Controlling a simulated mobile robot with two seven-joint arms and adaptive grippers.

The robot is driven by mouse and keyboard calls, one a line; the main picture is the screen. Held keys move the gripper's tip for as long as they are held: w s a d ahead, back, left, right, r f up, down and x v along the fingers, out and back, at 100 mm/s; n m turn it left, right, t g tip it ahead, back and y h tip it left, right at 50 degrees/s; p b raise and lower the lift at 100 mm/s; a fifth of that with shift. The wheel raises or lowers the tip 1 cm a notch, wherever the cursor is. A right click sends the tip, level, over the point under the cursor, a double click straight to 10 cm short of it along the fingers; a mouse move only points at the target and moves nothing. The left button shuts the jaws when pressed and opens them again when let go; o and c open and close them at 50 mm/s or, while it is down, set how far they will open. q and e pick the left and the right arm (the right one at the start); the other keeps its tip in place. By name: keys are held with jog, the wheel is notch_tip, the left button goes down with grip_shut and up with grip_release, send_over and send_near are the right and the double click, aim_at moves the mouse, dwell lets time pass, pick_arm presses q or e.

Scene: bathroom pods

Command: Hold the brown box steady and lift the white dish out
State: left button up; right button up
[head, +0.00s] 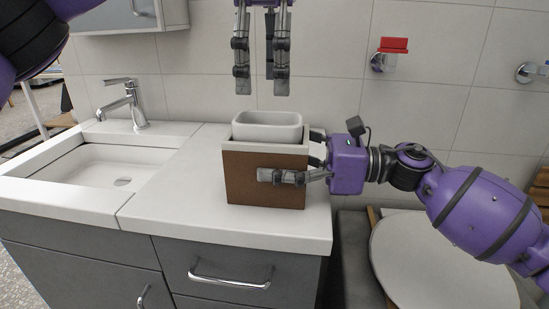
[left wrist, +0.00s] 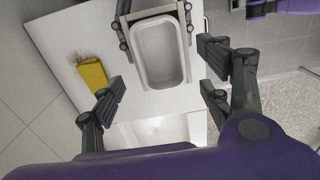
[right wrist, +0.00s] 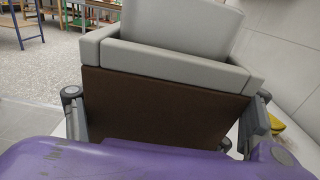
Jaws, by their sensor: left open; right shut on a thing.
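The brown box (head: 250,182) with a pale rim stands upright on the white counter. The white dish (head: 267,118) sits inside it, its upper part above the box rim and its lower part hidden. My right gripper (head: 290,158) is shut on the brown box from the right, with fingers along opposite sides; the box wall fills the right wrist view (right wrist: 165,110). My left gripper (head: 262,84) is open and empty, pointing down above the dish and clear of it. In the left wrist view the empty dish (left wrist: 162,52) lies ahead of the open fingers (left wrist: 160,88).
A sink basin (head: 105,168) with a chrome faucet (head: 125,100) is left of the box. A yellow item (left wrist: 92,73) lies on the counter near the wall. A red-topped wall fixture (head: 394,45) is at upper right. The counter (head: 165,195) left of the box is clear.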

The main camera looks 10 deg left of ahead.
aim_at(268, 117)
pick_arm(q)
notch_tip(268, 117, down, 8)
jog(key=shift+r, duration=0.2)
dwell(0.3)
jog(key=c, duration=1.1)
jog(key=shift+c, duration=0.2)
jog(key=shift+r, duration=0.85)
jog(key=shift+r, duration=2.95)
pick_arm(e)
jog(key=o, duration=1.3)
